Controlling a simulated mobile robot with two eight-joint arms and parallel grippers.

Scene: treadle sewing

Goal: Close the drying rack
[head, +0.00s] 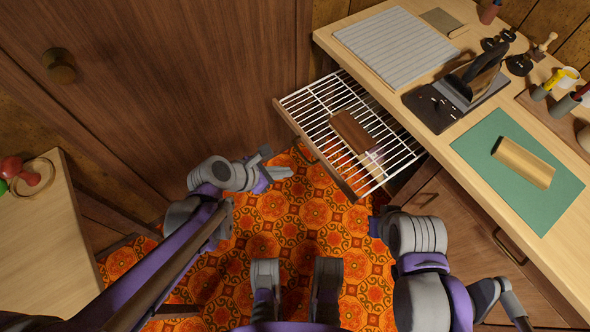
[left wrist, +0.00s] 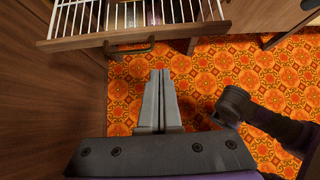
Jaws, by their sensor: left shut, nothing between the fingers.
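The drying rack (head: 302,108) is a white wire drawer with a wooden front, pulled out from under the worktop. A brown block (head: 350,130) and a paler piece (head: 372,160) lie on its wires. My left gripper (head: 285,172) is shut and empty, just outside the rack's front, over the floor. In the left wrist view, the shut fingers (left wrist: 158,84) point toward the rack's wooden front (left wrist: 190,34), apart from it. A dark handle (left wrist: 130,48) shows on that front. My right arm is at the lower right in the head view; I cannot make out its gripper.
The worktop (head: 405,95) holds a grey striped mat, a dark press-like device and a green mat (head: 515,165) with a wooden piece. A wooden cabinet wall (head: 170,80) stands left of the rack. Patterned orange floor (head: 300,215) is open in front of it.

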